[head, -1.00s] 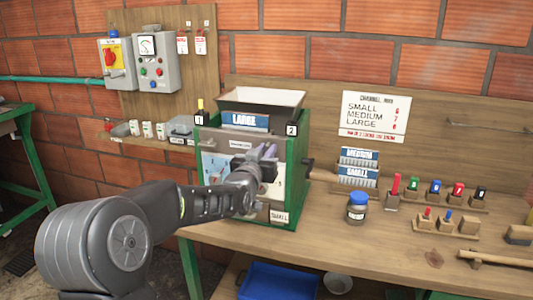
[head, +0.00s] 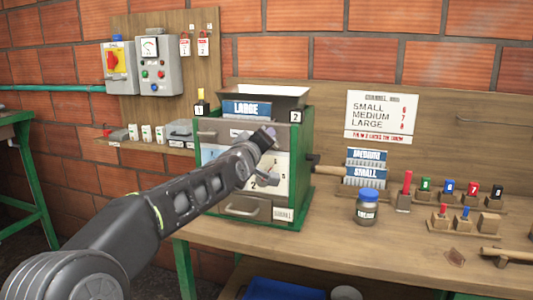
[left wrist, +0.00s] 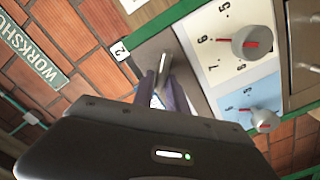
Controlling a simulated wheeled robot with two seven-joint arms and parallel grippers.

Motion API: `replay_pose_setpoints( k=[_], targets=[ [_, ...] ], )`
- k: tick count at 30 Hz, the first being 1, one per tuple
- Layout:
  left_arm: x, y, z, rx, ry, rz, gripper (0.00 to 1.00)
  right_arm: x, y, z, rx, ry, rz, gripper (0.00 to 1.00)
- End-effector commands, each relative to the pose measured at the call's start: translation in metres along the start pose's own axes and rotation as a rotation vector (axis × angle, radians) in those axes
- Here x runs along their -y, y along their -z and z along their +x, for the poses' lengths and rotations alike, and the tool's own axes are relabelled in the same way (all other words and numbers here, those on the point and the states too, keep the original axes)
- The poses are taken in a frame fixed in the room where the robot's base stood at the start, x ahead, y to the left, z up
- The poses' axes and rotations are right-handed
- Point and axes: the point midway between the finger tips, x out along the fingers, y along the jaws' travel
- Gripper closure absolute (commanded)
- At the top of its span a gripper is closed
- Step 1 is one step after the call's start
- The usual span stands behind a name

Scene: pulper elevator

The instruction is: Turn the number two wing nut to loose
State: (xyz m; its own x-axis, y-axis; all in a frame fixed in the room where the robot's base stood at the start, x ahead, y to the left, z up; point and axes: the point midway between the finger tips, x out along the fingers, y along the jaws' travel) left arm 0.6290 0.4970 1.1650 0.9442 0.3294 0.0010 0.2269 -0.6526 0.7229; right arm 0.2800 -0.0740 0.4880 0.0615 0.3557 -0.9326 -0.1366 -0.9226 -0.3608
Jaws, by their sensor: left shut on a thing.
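The green-framed machine (head: 308,150) stands on the bench, with a "1" label (head: 199,111) at its upper left and a "2" label (head: 295,115) at its upper right. My left gripper (head: 268,131) is at the upper right of the machine's front, just below and left of the "2" label. In the left wrist view its fingers (left wrist: 162,82) are closed together against the grey upper panel, near the "2" label (left wrist: 119,50). They are shut on the number two wing nut, which they mostly hide. My right gripper is not in view.
Dial knobs with red pointers (left wrist: 252,43) and (left wrist: 265,119) sit on the front below the gripper. A drawer handle (head: 243,208) is lower down. A hopper (head: 262,95) tops the machine.

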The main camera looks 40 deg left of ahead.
Motion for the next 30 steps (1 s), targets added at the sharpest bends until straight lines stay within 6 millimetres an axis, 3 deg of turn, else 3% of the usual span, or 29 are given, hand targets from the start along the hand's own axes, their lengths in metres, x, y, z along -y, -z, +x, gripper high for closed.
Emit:
replay_pose_setpoints(
  k=[3,12,21,30],
  targets=[
    [0.005,-0.004,0.0,0.0,-0.001,-0.111,1.0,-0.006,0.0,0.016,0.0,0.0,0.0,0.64],
    [0.007,-0.004,0.0,0.001,0.0,-0.394,1.0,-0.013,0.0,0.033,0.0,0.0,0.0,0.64],
    [0.01,-0.004,0.0,0.001,0.001,-0.632,1.0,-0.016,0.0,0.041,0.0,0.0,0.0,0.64],
    [0.011,-0.004,0.0,0.001,0.001,-0.748,1.0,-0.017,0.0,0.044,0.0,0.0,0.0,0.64]
  ],
)
